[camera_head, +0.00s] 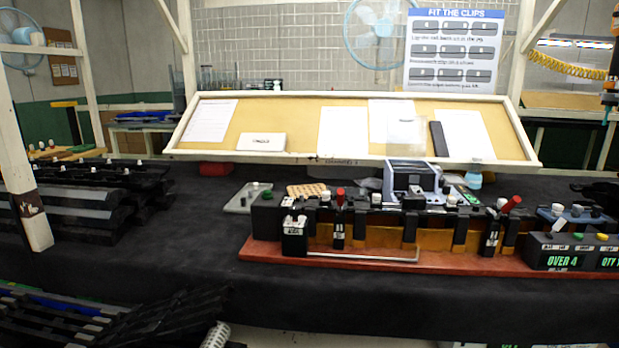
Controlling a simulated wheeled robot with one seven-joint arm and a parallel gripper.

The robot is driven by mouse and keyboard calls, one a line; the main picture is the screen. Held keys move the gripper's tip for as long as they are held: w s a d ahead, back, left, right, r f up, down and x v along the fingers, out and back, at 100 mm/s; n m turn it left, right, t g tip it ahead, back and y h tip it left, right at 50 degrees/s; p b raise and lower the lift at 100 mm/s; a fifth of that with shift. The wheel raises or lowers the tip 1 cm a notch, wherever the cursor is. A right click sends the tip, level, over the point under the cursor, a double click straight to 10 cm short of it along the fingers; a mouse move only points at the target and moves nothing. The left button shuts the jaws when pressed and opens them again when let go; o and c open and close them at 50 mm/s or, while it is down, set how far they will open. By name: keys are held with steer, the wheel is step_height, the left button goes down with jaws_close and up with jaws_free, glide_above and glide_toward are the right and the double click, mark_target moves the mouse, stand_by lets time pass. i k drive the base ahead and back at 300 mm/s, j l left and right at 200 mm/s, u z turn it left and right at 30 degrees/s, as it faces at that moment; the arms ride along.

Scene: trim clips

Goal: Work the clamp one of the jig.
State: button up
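The jig (380,259) is a long red-brown base with black uprights and an orange-brown strip, on the dark bench in the middle and right. Two red-handled clamps stand on it. The left clamp (339,215) has its handle about upright. The right clamp (506,209) has its handle tilted up to the right. Their labels are too small to read, so I cannot tell which is clamp one. A thin pale bar (365,256) runs along the jig's front left. My gripper is not in view.
A counter box (570,257) reading "OVER 4" stands at the jig's right end. Dark trim parts (80,205) lie at left; more fill the lower left. A framed board (300,130) stands behind. The bench cloth (205,250) left of the jig is bare.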

mark_target(339, 193)
steer(key=i+u, duration=0.3)
steer(key=i, duration=1.4)
